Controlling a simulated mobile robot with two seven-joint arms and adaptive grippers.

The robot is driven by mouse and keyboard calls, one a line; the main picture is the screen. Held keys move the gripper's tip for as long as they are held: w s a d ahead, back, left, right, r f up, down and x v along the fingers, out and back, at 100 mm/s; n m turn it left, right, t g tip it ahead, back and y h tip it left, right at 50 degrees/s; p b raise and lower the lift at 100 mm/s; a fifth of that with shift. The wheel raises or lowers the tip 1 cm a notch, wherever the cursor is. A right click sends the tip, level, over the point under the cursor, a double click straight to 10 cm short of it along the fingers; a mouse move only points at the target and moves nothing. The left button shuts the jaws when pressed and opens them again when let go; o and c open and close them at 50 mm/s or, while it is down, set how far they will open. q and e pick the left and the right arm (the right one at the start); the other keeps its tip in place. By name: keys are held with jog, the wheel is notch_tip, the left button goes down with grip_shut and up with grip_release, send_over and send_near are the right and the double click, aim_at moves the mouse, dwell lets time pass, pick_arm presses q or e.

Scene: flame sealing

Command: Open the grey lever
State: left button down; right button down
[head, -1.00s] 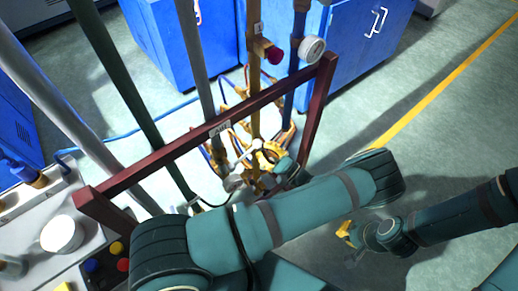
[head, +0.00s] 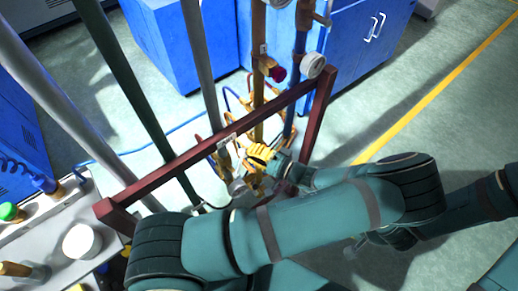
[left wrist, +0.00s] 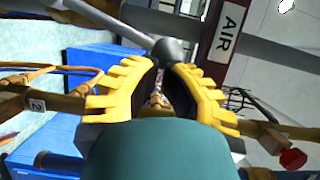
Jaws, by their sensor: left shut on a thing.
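The grey lever shows in the left wrist view as a rounded grey end (left wrist: 170,50) with a pale rod running up and left from it. My left gripper (left wrist: 164,66) has its yellow fingers closed around this grey end, one on each side. The lever is too small and covered there to make out clearly. My right gripper is hidden behind my arm links.
The dark red frame (head: 175,165) crosses in front of several vertical pipes. In the left wrist view it carries an "AIR" label (left wrist: 232,20). A red knob (head: 278,73) and a white gauge (head: 312,65) sit near its right end. Blue cabinets (head: 340,60) stand behind. Floor at right is clear.

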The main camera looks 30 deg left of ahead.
pick_arm(q)
jog(key=shift+s+a+r+n+p, duration=0.2)
jog(key=shift+s+a+r+n, duration=0.05)
jog(key=shift+s, duration=0.3)
jog(key=shift+s+a+r+n+p, duration=0.15)
jog(key=shift+s+a+r+n, duration=0.1)
jog(key=shift+s, duration=0.3)
pick_arm(e)
jog(key=shift+w+r, duration=0.2)
jog(key=shift+r, duration=0.3)
pick_arm(q)
jog(key=w+d+r, duration=0.1)
jog(key=w+d, duration=0.1)
jog(key=d, duration=1.1)
jog(key=shift+w+b, duration=0.2)
jog(key=shift+b, duration=0.1)
pick_arm(e)
jog(key=shift+w+d+f, duration=0.1)
jog(key=shift+d+f, duration=0.2)
jog(key=shift+d, duration=0.35)
